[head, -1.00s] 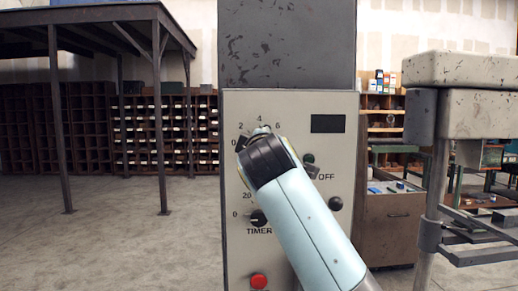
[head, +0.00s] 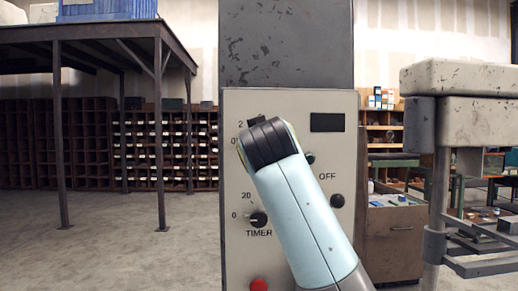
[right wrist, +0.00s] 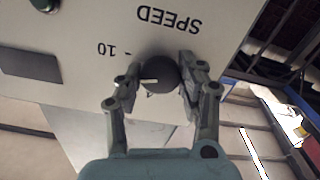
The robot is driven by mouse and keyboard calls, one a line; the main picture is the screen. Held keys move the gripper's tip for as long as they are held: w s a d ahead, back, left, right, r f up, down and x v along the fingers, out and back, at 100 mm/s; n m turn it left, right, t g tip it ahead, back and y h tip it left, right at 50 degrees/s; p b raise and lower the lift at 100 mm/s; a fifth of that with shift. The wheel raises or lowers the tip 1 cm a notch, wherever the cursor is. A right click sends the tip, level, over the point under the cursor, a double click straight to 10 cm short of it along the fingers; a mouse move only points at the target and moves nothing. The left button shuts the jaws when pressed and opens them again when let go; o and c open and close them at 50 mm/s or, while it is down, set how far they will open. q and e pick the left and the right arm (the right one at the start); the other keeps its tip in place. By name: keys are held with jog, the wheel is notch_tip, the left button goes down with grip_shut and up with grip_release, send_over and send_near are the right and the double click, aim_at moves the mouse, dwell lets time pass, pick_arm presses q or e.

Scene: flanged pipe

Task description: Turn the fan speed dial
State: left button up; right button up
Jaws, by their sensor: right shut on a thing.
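The fan speed dial (right wrist: 158,76) is a round dark knob with a white pointer line, on the pale panel under the upside-down word SPEED in the right wrist view. The pointer faces left in that view, with the number 10 to its upper left. My right gripper (right wrist: 161,78) is shut on the dial, one finger on each side. In the head view my right arm reaches up from the lower right and hides the dial and most of its scale; only the 2 and 0 show at the left. My left gripper is not in view.
The control panel (head: 237,180) also has a timer knob (head: 258,220), a red button (head: 259,285), a dark display (head: 327,122), and a green button (head: 309,158) and dark knob (head: 337,201) near OFF. A grey machine (head: 460,80) stands at the right. Open floor lies left.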

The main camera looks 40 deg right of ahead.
aim_at(258, 98)
jog(key=shift+f+m+b, duration=0.2)
jog(key=shift+m+b, duration=0.2)
jog(key=shift+m, duration=0.4)
jog(key=shift+f+m+b, duration=0.15)
jog(key=shift+m+b, duration=0.2)
jog(key=shift+m, duration=0.45)
jog(key=o, duration=1.2)
jog(key=shift+r, duration=0.15)
jog(key=shift+c, duration=0.2)
jog(key=shift+o, duration=0.2)
jog(key=shift+r, duration=0.1)
notch_tip(258, 98, up, 10)
